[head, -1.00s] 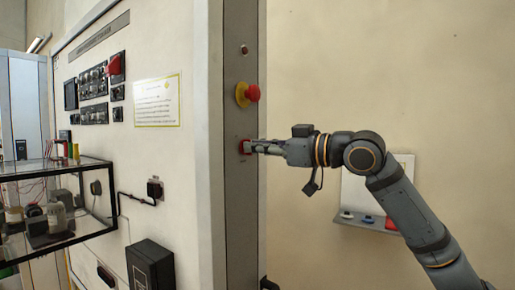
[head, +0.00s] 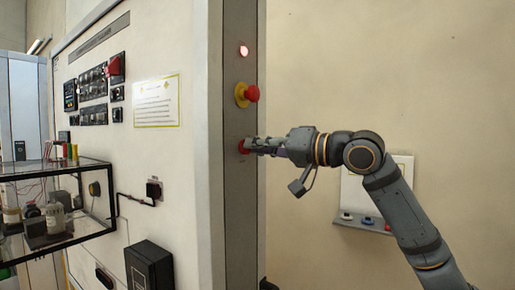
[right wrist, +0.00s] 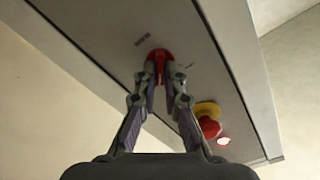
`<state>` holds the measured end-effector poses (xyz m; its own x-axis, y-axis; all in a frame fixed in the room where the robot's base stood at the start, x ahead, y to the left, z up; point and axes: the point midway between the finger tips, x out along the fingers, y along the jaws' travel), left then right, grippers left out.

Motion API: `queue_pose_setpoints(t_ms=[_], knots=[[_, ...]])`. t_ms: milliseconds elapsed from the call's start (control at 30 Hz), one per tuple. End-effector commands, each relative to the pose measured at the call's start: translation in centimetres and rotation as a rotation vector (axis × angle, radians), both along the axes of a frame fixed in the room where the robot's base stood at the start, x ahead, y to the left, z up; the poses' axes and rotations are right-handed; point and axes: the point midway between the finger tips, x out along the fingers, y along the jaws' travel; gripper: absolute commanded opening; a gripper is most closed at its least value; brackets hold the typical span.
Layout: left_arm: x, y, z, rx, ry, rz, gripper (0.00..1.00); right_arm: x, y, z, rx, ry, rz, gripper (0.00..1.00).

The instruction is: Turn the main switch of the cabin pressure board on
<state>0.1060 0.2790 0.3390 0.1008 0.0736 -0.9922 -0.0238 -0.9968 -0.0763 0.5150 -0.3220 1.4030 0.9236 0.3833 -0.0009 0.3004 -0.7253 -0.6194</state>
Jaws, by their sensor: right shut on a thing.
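The main switch (head: 243,146) is a red knob low on the grey side panel (head: 236,200) of the cabinet. It also shows in the right wrist view (right wrist: 158,56), between my fingertips. My right gripper (head: 250,146) is shut on this red switch; in the right wrist view (right wrist: 159,75) both fingers press on its sides. The gripper hides part of the switch in the head view. Above it is a red mushroom button on a yellow base (head: 250,94), and above that an indicator lamp (head: 243,50) glows red-white. My left gripper is not in view.
The white cabinet front (head: 190,190) carries black meters (head: 93,82) and a notice (head: 157,101). A glass case (head: 60,210) juts out at the left. A small shelf (head: 362,225) with coloured buttons is on the wall behind my right arm. Wall space at the right is clear.

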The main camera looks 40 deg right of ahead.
Motion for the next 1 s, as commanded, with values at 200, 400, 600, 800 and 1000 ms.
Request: queue_pose_setpoints(t_ms=[200,400,600,800,1000], knots=[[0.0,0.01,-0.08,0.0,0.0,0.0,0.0,0.0,-0.13,0.15,0.082,0.028,-0.003,0.0],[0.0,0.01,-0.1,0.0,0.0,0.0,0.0,0.01,-0.15,0.15,0.117,0.043,-0.003,0.0],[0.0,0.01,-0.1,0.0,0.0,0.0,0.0,0.01,-0.17,0.17,0.126,0.046,-0.003,0.0],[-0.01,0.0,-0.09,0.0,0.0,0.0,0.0,0.01,-0.16,0.18,0.125,0.045,-0.004,0.0],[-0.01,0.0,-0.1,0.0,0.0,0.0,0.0,0.01,-0.14,0.14,0.125,0.047,-0.002,0.29]])
